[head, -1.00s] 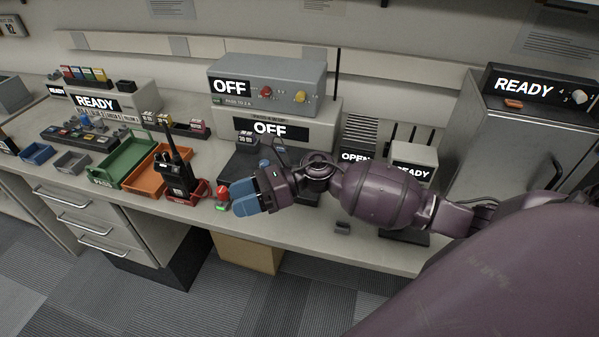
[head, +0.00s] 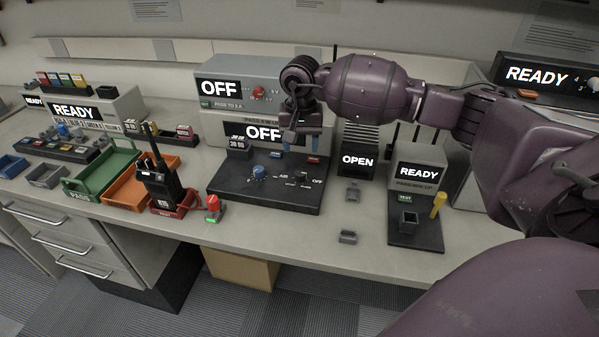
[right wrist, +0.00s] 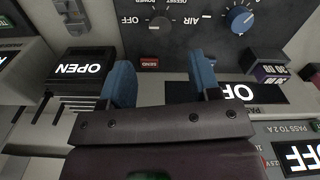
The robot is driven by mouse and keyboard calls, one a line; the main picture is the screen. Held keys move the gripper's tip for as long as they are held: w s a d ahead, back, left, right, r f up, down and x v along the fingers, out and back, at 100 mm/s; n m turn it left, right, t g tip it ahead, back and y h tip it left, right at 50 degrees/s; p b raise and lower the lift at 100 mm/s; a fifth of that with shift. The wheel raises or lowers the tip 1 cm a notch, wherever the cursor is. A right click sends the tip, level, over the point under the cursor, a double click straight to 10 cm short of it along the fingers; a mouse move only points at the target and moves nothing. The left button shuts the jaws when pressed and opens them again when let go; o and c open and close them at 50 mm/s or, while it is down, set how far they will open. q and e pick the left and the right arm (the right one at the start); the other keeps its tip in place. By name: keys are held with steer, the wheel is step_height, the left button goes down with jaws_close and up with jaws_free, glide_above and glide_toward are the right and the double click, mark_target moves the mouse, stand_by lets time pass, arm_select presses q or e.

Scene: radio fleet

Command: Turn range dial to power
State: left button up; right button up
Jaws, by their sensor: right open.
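The range dial is most likely the small grey knob (right wrist: 160,25) ringed by labels such as OFF and AIR in the right wrist view. It also shows as a small knob (head: 300,179) on the dark sloped panel (head: 232,194) in the head view. Its pointer direction is too small to tell. A larger blue knob (head: 259,172) sits left of it, and this also shows in the right wrist view (right wrist: 240,19). My right gripper (head: 301,141) is open and empty above the panel's back part, its blue fingers (right wrist: 162,76) apart from the dial. My left gripper is not in view.
Behind the panel stand grey boxes reading OFF (head: 225,115). A handheld radio (head: 160,178) and a red-topped button (head: 212,205) stand to the left. A READY unit (head: 418,172) with a yellow post (head: 438,204) stands to the right. The bench front is mostly clear.

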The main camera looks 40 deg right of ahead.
mark_target(300, 173)
step_height(300, 173, down, 8)
steer(key=shift+f+b, duration=0.1)
steer(key=shift+b, duration=0.2)
steer(key=shift+f, duration=0.4)
steer(key=shift+c, duration=0.5)
steer(key=c, duration=0.8)
